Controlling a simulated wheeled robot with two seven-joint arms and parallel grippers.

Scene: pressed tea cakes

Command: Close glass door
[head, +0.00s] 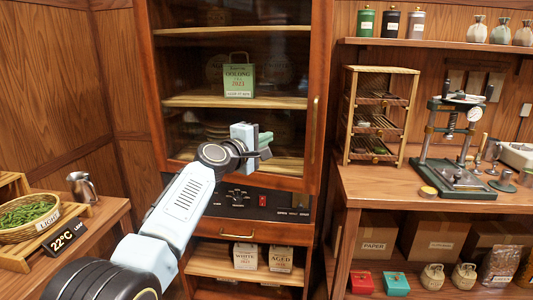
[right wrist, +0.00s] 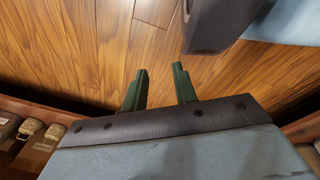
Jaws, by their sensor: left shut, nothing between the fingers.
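The glass door (head: 314,115) of the tall wooden cabinet has a wooden frame and a brass handle on its right side. It looks shut or nearly shut; I cannot tell whether a small gap is left. Shelves and a green oolong bag (head: 238,80) show through the glass. My left gripper (head: 266,145) is shut and empty in front of the lower part of the door, left of the handle. I cannot tell whether it touches the door. My right gripper (right wrist: 160,85) is open and empty above the wooden floor, in the right wrist view.
A control panel (head: 240,198) and a drawer (head: 224,232) lie below the door. A table with a wooden rack (head: 377,115) and a press (head: 455,150) stands to the right. A side table with a leaf basket (head: 28,214) and a metal jug (head: 82,187) stands to the left.

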